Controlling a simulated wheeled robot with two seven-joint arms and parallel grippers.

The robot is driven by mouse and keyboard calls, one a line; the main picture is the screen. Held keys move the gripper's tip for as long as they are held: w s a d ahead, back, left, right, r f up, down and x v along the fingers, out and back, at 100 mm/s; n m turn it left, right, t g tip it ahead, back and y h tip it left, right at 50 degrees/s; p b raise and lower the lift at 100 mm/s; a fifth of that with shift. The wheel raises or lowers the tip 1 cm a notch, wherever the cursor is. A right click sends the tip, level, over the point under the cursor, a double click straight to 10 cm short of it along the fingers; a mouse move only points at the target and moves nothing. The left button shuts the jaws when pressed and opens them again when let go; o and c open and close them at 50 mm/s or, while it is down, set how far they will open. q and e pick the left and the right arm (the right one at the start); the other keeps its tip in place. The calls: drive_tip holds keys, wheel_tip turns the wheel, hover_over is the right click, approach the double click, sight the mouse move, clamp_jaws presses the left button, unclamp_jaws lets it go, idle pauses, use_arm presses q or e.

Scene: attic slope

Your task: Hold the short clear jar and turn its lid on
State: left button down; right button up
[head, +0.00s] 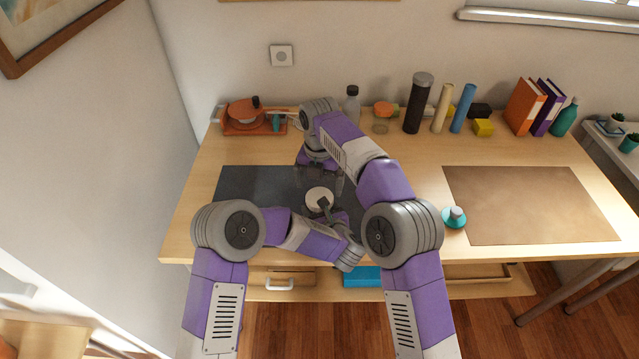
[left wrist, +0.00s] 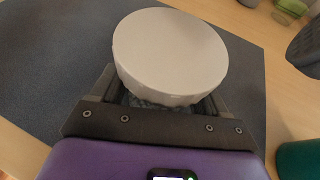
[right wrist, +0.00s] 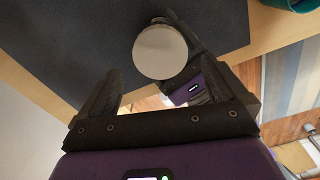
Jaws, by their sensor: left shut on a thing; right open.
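The short clear jar (left wrist: 150,101) is mostly hidden under its wide off-white lid (left wrist: 170,52), with a strip of clear wall showing in the left wrist view. The lid rests on top of the jar; I cannot tell how tightly. In the head view the lid (head: 318,196) is over the dark mat. My left gripper (head: 327,207) is shut on the jar, its fingers either side below the lid. My right gripper (head: 322,180) is open and empty, just behind and above the lid. In the right wrist view the lid (right wrist: 160,52) shows beyond and between its spread fingers.
The dark mat (head: 245,183) lies under the work. A teal round item (head: 454,218) is at the right, beside a clear brown mat (head: 530,200).

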sight(319, 197)
drive_tip(key=shift+r+n, duration=1.6)
drive_tip(key=shift+r, duration=0.05)
drive_tip(key=shift+f, duration=4.05)
drive_tip(key=shift+c, duration=0.3)
drive_tip(key=c, duration=1)
drive_tip(key=m, duration=0.3)
drive_tip(key=shift+c, duration=0.2)
use_arm(q)
drive_tip(key=shift+d, duration=0.1)
